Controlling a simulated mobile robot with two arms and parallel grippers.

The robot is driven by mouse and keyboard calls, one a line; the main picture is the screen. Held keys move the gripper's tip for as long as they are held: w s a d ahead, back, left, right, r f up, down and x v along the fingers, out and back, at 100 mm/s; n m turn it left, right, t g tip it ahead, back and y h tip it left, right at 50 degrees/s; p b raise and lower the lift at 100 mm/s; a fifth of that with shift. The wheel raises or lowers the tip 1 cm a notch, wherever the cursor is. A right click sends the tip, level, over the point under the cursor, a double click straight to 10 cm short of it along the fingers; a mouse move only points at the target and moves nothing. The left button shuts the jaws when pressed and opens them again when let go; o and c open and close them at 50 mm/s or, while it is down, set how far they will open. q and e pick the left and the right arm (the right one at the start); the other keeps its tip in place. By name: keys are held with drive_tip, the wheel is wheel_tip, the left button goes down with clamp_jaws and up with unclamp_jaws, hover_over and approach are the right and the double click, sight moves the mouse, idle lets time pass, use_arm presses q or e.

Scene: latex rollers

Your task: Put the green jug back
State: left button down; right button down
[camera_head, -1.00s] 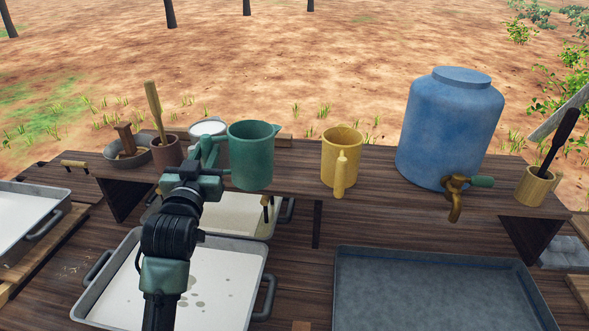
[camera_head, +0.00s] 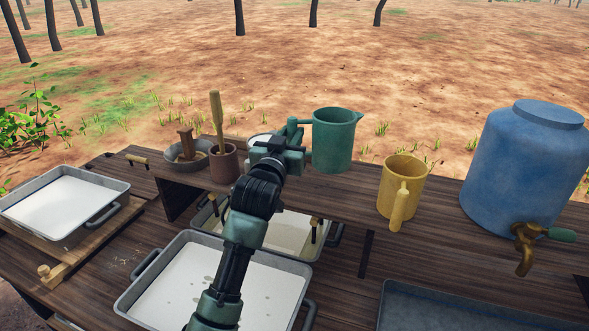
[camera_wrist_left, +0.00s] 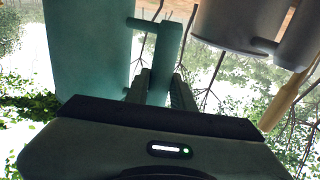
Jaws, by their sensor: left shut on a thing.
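The green jug (camera_head: 333,142) is upright at the back of the raised wooden shelf (camera_head: 345,192), between the brown pot and the yellow jug. My left gripper (camera_head: 296,146) comes at it from the left and is shut on its handle. In the left wrist view, the jug body (camera_wrist_left: 88,50) is at left, with its handle (camera_wrist_left: 163,55) between the fingers (camera_wrist_left: 160,90). Its base shows over the shelf surface; I cannot tell whether it touches or hangs just above. My right gripper is not in view.
The yellow jug (camera_head: 402,184) and blue barrel (camera_head: 527,170) with a tap stand to the right. The brown pot (camera_head: 223,165) with a wooden stick stands close on the left, beside a grey bowl (camera_head: 185,162). Trays with white liquid (camera_head: 66,204) lie below and left.

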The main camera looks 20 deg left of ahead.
use_arm(q)
wheel_tip(320, 180, down, 10)
drive_tip(key=shift+r+p, duration=0.25)
drive_tip(key=shift+p, duration=0.2)
drive_tip(key=c, duration=1.2)
unclamp_jaws()
drive_tip(key=shift+f, duration=0.15)
drive_tip(key=shift+s, duration=0.1)
drive_tip(key=s, duration=0.4)
drive_tip(key=s+b, duration=0.1)
drive_tip(key=s, duration=0.3)
drive_tip(key=s+b, duration=0.1)
drive_tip(key=s, duration=0.3)
drive_tip(key=shift+d+f, duration=0.3)
drive_tip(key=shift+d, duration=0.05)
